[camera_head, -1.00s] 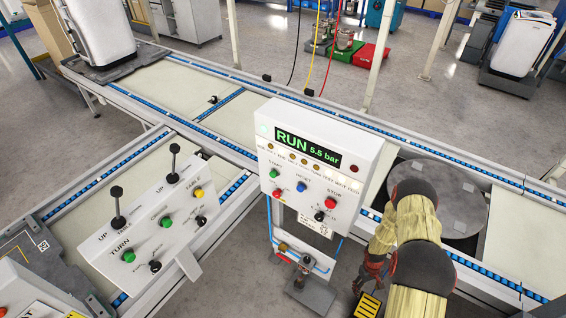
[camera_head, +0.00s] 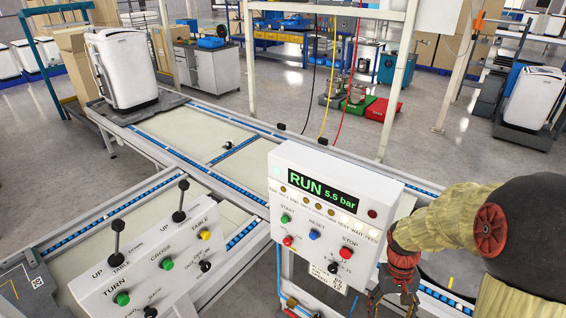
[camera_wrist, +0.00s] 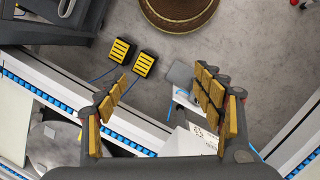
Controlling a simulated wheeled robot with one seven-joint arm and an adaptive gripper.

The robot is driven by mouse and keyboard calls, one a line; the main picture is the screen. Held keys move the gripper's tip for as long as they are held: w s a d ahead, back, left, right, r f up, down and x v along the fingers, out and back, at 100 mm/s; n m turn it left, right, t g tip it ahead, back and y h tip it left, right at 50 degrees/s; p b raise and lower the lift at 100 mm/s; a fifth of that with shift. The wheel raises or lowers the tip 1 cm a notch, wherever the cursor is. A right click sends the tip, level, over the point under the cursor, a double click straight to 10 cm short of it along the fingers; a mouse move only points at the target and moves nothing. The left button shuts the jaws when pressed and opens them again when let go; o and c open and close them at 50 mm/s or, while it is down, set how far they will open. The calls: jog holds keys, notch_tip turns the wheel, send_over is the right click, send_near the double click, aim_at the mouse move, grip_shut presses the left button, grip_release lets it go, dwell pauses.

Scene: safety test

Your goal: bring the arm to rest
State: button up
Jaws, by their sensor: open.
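My gripper (camera_wrist: 162,105) is open and empty, with its yellow-padded fingers spread wide in the wrist view. In the head view my gripper (camera_head: 394,298) hangs at the lower right, close by the right side of the white control box (camera_head: 300,240); I cannot tell the exact gap. My arm (camera_head: 440,225), in a beige sleeve with dark joints, bends in from the right edge. The control box display reads RUN 5.5 bar. Part of a white box (camera_wrist: 190,142) shows below the fingers in the wrist view.
A sloped lever panel (camera_head: 150,265) stands left of the control box. Roller conveyors (camera_head: 160,135) run behind both. A white appliance shell (camera_head: 122,68) stands at the far left. Two yellow-and-black pedals (camera_wrist: 133,56) lie on the floor. Bare floor (camera_wrist: 250,60) shows beyond the fingers.

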jog(key=s+a+r+t+b, duration=0.3)
jog(key=s+a+r+t, duration=0.1)
jog(key=r, duration=0.4)
jog(key=s+a+r+n+t+b, duration=0.1)
jog(key=s+a+r+t+b, duration=0.3)
jog(key=r, duration=0.5)
jog(key=s+a, duration=0.2)
jog(key=a, duration=0.1)
jog(key=shift+y, duration=0.3)
jog(key=shift+a, duration=0.15)
jog(key=shift+c, duration=0.8)
